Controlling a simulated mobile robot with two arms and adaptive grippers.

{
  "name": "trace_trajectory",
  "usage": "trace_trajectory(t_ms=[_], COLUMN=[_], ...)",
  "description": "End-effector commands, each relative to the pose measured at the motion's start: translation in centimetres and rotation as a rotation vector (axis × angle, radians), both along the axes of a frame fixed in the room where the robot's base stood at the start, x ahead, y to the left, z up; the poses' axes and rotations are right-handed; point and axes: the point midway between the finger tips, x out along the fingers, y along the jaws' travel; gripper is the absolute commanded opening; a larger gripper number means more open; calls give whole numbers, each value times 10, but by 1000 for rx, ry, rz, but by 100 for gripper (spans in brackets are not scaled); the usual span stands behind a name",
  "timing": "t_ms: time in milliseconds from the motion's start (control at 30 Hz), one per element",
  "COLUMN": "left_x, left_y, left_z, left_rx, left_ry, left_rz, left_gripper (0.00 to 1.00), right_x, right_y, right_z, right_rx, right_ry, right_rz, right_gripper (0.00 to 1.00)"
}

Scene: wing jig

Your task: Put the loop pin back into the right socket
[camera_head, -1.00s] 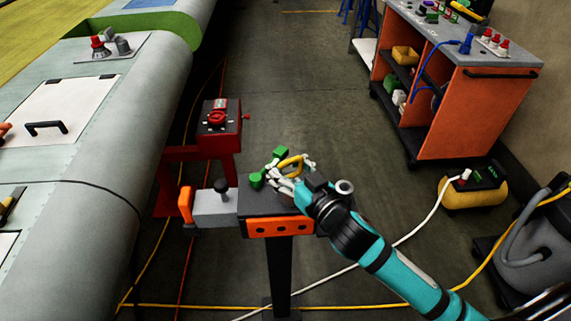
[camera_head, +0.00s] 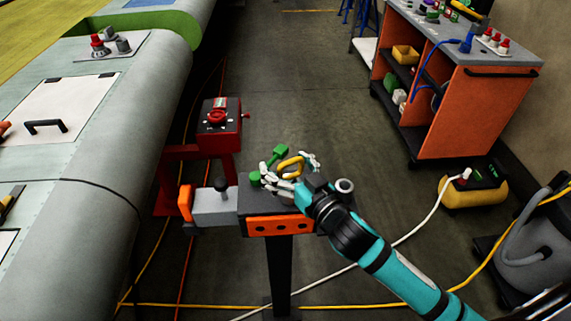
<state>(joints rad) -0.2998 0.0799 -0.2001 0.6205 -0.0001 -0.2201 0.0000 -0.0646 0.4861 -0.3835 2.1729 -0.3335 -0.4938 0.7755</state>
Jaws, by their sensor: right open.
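The yellow loop pin (camera_head: 291,166) stands over the dark top of the jig stand (camera_head: 254,200), between the fingers of my right gripper (camera_head: 297,173). My right gripper is open around the loop, one finger on the far right side and one on the near left side. I cannot tell whether the fingers touch it. The lower end of the pin and any socket under it are hidden by the fingers. A green part (camera_head: 277,154) and a green knob (camera_head: 255,178) sit just left of the gripper. My left gripper is not in view.
A grey slide with a black knob (camera_head: 221,187) and an orange end (camera_head: 186,203) extends left from the stand. A red stand with a red valve (camera_head: 217,115) is behind it. The wing (camera_head: 130,130) fills the left. An orange cart (camera_head: 490,115) stands at the right.

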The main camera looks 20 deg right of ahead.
Motion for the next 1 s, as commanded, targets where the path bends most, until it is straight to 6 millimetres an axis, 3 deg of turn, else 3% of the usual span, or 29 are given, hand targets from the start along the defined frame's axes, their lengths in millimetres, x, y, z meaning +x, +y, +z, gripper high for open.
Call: trace_trajectory(t_ms=[267, 700, 1000], left_x=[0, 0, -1], left_y=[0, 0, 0], left_z=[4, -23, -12], left_rx=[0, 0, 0], left_ry=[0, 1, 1], left_rz=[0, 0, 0], left_gripper=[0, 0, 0], right_x=[-3, -92, -114], right_y=[-1, -24, -31], right_z=[7, 8, 13], right_rx=[-1, 0, 1], right_ry=[1, 3, 0], right_rz=[0, 0, -1], right_gripper=[85, 85, 85])
